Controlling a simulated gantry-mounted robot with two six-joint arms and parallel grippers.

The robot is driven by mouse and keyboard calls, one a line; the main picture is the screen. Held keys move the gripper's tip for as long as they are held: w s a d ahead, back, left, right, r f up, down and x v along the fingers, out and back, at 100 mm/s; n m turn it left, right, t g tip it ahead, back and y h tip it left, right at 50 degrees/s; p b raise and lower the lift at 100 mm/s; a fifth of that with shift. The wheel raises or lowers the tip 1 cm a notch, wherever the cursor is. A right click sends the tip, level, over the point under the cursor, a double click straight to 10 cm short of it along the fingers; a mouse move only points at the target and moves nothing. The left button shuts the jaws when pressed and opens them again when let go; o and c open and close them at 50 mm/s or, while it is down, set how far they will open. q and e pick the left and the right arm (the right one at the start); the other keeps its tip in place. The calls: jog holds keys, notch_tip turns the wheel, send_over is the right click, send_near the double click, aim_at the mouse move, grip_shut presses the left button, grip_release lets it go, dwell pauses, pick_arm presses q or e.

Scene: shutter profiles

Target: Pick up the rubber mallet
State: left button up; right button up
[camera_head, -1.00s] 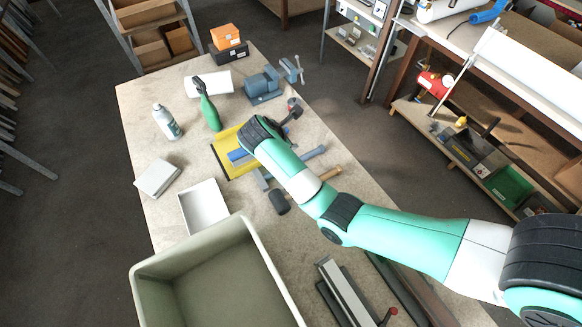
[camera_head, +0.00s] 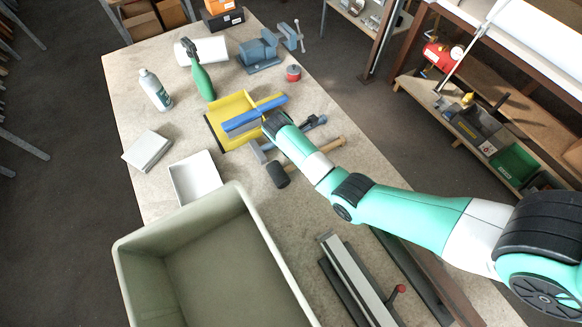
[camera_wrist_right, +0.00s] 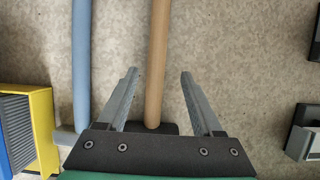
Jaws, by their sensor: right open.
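The rubber mallet has a black head (camera_head: 278,174) and a light wooden handle (camera_head: 328,147). It lies on the workbench in the head view, below the end of my right arm. In the right wrist view its wooden handle (camera_wrist_right: 157,55) runs between the fingers of my right gripper (camera_wrist_right: 160,75). The black head (camera_wrist_right: 158,129) is partly hidden behind the gripper body. The right gripper is open, with a gap on each side of the handle, and holds nothing. My left gripper is not in view.
A blue-handled tool (camera_wrist_right: 81,60) lies close beside the mallet. A yellow tray-like piece (camera_head: 231,108) with a blue bar is beyond it. A spray bottle (camera_head: 203,82) stands at the back.

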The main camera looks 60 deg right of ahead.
jog(key=x, duration=0.2)
jog(key=b+x, duration=0.1)
jog(key=x, duration=0.2)
jog(key=shift+w+d+b, duration=0.1)
jog(key=shift+w+b, duration=0.1)
jog(key=shift+b, duration=0.1)
grip_shut()
jog(key=shift+r, duration=0.1)
